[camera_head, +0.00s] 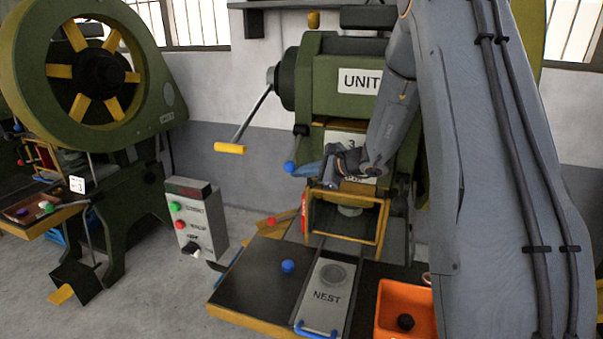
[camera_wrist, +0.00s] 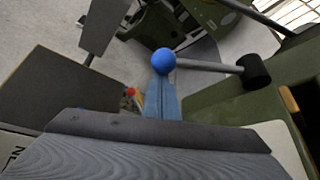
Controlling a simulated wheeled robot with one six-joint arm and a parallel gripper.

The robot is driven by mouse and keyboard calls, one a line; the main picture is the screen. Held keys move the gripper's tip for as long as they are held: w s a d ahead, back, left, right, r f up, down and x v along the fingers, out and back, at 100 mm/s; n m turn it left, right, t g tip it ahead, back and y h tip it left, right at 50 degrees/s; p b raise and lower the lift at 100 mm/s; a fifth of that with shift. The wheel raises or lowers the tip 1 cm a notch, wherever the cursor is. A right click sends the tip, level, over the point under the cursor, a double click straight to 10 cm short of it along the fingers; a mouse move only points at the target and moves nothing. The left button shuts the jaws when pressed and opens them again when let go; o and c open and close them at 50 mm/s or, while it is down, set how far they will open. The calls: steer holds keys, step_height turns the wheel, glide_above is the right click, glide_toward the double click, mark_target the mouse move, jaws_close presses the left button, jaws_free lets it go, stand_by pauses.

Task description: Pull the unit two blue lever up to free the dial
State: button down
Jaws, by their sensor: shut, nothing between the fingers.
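The blue lever shows in the wrist view as a round blue knob (camera_wrist: 164,61) on a grey rod that runs right to a black hub (camera_wrist: 255,72) on the green machine. In the head view the knob (camera_head: 289,167) is at the press's left side, by the numbered plate. My gripper (camera_head: 305,170) points left, its tip right at the knob. In the wrist view its blue fingers (camera_wrist: 160,100) are together, with the knob just past their tips. I cannot tell whether they touch it. The dial is not clearly identifiable; my arm hides part of the press and its UNIT sign (camera_head: 360,81).
Below is a dark bench with another blue knob (camera_head: 288,266), a NEST plate (camera_head: 326,296) and an orange bin (camera_head: 404,300). A yellow guard frame (camera_head: 346,222) stands under my gripper. A yellow-handled lever (camera_head: 230,148) and a control box (camera_head: 196,220) are left.

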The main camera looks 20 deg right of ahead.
steer(key=shift+s+a+r+b, duration=0.3)
steer(key=shift+s+r+b, duration=0.15)
steer(key=shift+r, duration=0.3)
steer(key=shift+s+a+r+b, duration=0.25)
steer(key=shift+s+r+b, duration=0.15)
steer(key=shift+r, duration=0.35)
steer(key=shift+w, duration=0.1)
steer(key=b, duration=0.6)
glide_toward(294, 166)
steer(key=d+f, duration=0.3)
steer(key=s+a+f+n+g+h, duration=0.1)
steer(key=s+a+f+n+g, duration=0.5)
steer(key=s+a+f, duration=0.3)
steer(key=s+f+n+g+h, duration=0.1)
steer(key=s+f+n+h, duration=0.2)
steer(key=s+n, duration=0.4)
steer(key=s+f+n+g+h, duration=0.2)
steer(key=s+f+n+h, duration=0.1)
steer(key=s+n, duration=0.5)
steer(key=s+h, duration=0.1)
steer(key=s, duration=0.1)
steer(key=shift+s+a, duration=0.2)
steer(key=shift+s, duration=0.05)
